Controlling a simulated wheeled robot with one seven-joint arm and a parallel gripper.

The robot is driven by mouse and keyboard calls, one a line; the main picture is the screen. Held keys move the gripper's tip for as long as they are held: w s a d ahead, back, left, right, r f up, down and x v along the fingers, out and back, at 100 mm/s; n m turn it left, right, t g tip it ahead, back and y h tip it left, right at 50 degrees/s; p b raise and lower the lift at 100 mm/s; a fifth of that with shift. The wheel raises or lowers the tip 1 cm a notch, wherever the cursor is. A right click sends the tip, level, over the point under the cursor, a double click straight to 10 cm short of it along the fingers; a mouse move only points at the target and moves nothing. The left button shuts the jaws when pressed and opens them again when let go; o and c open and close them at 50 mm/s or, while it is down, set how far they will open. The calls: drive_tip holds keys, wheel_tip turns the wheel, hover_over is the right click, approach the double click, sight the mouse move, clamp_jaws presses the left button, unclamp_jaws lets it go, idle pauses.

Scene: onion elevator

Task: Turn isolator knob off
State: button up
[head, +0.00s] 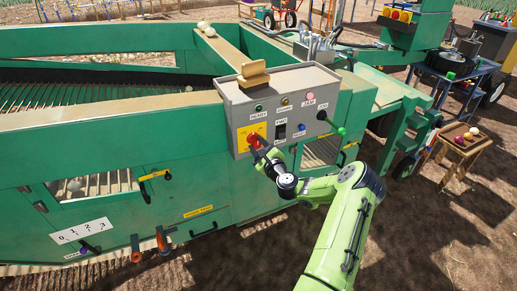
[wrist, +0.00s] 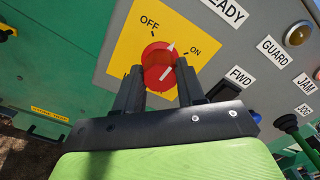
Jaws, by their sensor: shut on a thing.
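The red isolator knob (wrist: 158,58) sits on a yellow plate (wrist: 125,50) on the grey control box, with OFF and ON labels above and to its right. Its white pointer line tilts up and right, between the OFF and ON marks in the wrist view. My gripper (wrist: 159,78) is shut on the knob, one dark finger on each side of it. In the head view the knob (head: 255,139) is partly covered by my gripper (head: 260,147), which reaches in from the lower right. The knob's lower side is hidden in part by the fingers.
The grey control box (head: 290,86) also carries READY, GUARD and JAM lamps, a black FWD switch (wrist: 224,92) and a green-knobbed JOG lever (head: 341,130) close to my arm. Bare soil lies around the green machine.

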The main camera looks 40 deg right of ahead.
drive_tip(key=n+b, duration=0.1)
drive_tip(key=n, duration=0.1)
drive_tip(key=n+b, duration=0.2)
drive_tip(key=n, duration=0.1)
drive_tip(key=shift+f+n, duration=0.2)
drive_tip(key=shift+n, duration=0.1)
drive_tip(key=shift+n+b, duration=1.95)
drive_tip(key=shift+n, duration=0.05)
drive_tip(key=o, duration=1)
drive_tip(key=shift+r, duration=0.1)
drive_tip(key=shift+o, duration=0.2)
drive_tip(key=shift+s, duration=0.1)
drive_tip(key=b+v, duration=0.2)
drive_tip(key=v, duration=1.3)
drive_tip(key=shift+s+a, duration=0.2)
drive_tip(key=shift+s, duration=0.1)
